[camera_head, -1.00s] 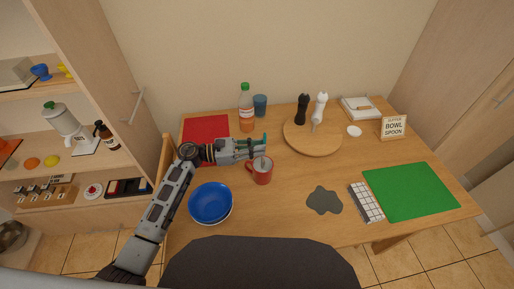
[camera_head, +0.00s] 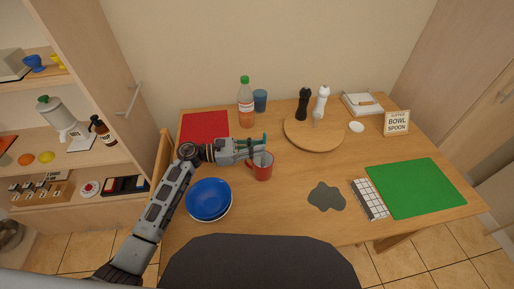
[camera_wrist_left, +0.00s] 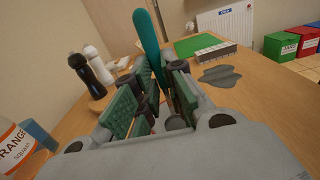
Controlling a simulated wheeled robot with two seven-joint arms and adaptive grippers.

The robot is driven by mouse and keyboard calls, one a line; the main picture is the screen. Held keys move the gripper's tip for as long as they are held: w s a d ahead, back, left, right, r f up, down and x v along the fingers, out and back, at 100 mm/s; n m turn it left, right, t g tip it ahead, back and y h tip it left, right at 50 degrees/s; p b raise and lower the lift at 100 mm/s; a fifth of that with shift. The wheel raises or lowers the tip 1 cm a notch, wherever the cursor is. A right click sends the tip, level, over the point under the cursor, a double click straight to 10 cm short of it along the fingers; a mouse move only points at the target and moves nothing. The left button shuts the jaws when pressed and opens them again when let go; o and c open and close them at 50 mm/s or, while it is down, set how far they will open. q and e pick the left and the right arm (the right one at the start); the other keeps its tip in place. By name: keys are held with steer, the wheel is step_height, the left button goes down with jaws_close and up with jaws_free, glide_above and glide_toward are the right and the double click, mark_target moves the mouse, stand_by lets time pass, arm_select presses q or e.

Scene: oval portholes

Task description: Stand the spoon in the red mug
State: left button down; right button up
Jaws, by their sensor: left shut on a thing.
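The red mug (camera_head: 262,172) stands upright on the wooden table, its handle to the left. My left gripper (camera_head: 260,145) is just above and behind the mug's rim in the head view. It is shut on the spoon, whose teal handle (camera_wrist_left: 150,45) rises between the green-padded fingers (camera_wrist_left: 150,95) in the left wrist view. A grey part shows inside the mug opening in the head view; it looks like the spoon's lower end, but whether it touches the mug I cannot tell. My right gripper is not in view.
Blue bowls (camera_head: 208,199) stand left of the mug, close to my left arm. A bottle (camera_head: 246,108) and blue cup (camera_head: 260,100) stand behind. A round board (camera_head: 314,138) lies to the right, with shakers at its back. The table right of the mug is clear up to a grey patch (camera_head: 326,197).

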arm_select(q)
steer(key=c, duration=1.4)
jaws_free()
steer(key=a, duration=0.4)
steer(key=s+a, duration=0.1)
steer(key=a, duration=0.2)
steer(key=s+a, duration=0.1)
steer(key=a, duration=0.3)
steer(key=shift+s+a, duration=0.15)
steer(key=shift+a, duration=0.2)
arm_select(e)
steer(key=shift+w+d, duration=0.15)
arm_select(q)
steer(key=shift+s+f, duration=0.1)
